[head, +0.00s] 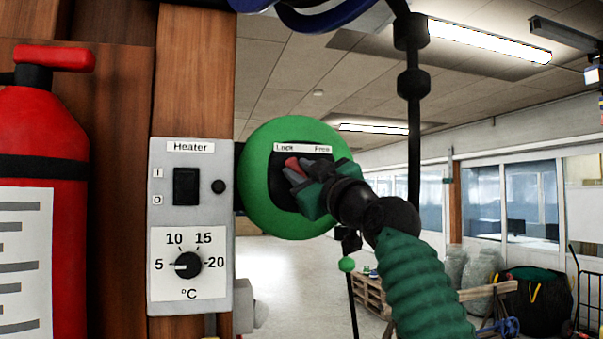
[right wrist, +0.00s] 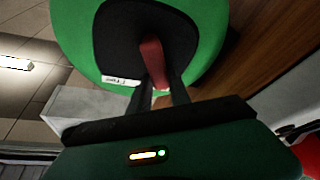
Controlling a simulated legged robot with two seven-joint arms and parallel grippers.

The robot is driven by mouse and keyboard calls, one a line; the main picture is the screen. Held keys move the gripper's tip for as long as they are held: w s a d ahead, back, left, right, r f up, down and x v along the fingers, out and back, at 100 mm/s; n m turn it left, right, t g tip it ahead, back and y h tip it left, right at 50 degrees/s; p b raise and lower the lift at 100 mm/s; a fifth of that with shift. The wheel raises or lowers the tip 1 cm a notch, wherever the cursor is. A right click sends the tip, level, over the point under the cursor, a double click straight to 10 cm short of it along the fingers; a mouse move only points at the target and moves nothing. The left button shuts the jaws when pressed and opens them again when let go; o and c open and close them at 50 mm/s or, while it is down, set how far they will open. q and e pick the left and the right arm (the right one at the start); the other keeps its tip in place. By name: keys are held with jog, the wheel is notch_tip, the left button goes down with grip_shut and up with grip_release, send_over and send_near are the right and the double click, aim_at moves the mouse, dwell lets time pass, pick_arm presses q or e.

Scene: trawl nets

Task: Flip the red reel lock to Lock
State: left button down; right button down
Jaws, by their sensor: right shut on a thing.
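The green reel (head: 262,208) hangs beside the wooden post, with a black face and a label (head: 303,148) reading "Lock" at left and "Free" at right. The red reel lock (head: 292,164) is a small lever on that face, leaning toward the "Lock" side in the head view. My right gripper (head: 297,172) is at the lever, its fingers closed around it. In the right wrist view the red lever (right wrist: 152,58) runs down between the two dark fingers (right wrist: 160,94). The fingers partly hide the lever's end. My left gripper is not in view.
A grey heater panel (head: 190,226) with a switch and dial is just left of the reel. A red fire extinguisher (head: 42,215) stands at far left. A black cord (head: 414,130) hangs right of the reel. Open room and a pallet (head: 372,297) lie behind.

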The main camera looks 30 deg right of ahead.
jog(key=c, duration=1.5)
grip_release()
jog(key=shift+r, duration=0.1)
jog(key=o, duration=0.3)
jog(key=shift+w, duration=0.2)
jog(key=b+v, duration=1.2)
jog(key=v, duration=0.5)
jog(key=shift+w, duration=0.2)
